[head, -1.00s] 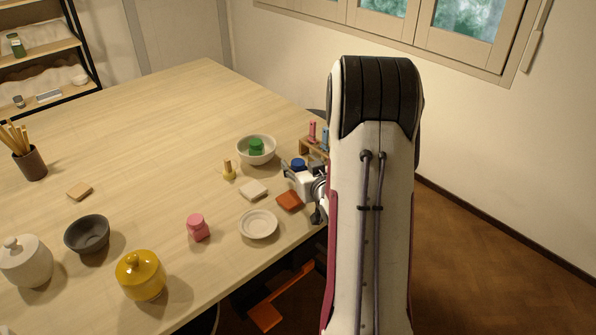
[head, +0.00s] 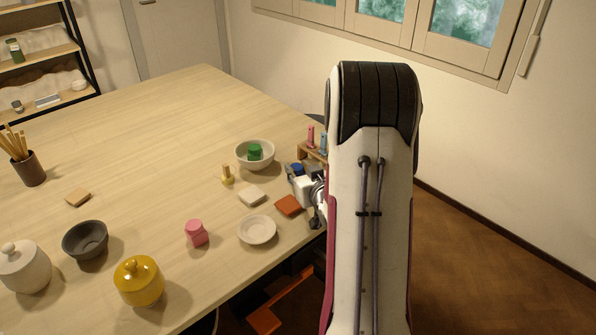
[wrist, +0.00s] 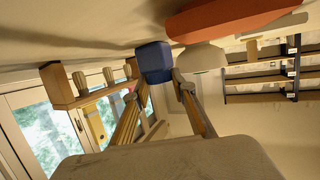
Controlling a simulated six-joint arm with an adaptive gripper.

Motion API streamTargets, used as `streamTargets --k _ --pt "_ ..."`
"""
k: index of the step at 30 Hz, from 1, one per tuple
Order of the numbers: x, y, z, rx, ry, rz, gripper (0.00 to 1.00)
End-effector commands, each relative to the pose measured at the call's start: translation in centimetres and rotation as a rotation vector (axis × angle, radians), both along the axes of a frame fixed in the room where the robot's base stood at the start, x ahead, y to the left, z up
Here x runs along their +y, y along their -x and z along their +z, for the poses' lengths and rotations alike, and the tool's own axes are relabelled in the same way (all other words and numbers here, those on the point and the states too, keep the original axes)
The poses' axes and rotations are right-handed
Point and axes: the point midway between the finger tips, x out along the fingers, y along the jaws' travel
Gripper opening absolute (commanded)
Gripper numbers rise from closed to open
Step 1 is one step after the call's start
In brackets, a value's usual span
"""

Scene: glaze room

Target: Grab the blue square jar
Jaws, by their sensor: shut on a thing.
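The blue square jar (head: 296,168) is near the right edge of the table, between the white bowl and the orange tile. It also shows in the wrist view (wrist: 155,60), between the fingertips. My gripper (head: 292,172) is at the jar from the right, low over the table, and partly hidden behind my arm. In the wrist view my gripper (wrist: 157,82) has one finger on each side of the jar and is shut on it. I cannot tell whether the jar is clear of the table.
A small wooden rack (head: 308,149) with pink and blue pieces stands just behind the jar. The white bowl (head: 241,160) holds a green jar (head: 254,151). An orange tile (head: 288,206), cream tile (head: 251,196) and white dish (head: 257,230) lie in front.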

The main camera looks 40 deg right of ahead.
Motion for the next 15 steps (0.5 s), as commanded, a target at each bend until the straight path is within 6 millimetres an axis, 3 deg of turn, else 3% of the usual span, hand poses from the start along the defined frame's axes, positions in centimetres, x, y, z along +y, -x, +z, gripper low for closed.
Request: streamTargets --k 8,15 --pt "0.0 0.0 1.5 -0.001 0.002 0.002 0.00" --pt "0.0 0.0 4.1 -0.004 0.004 0.001 0.00"
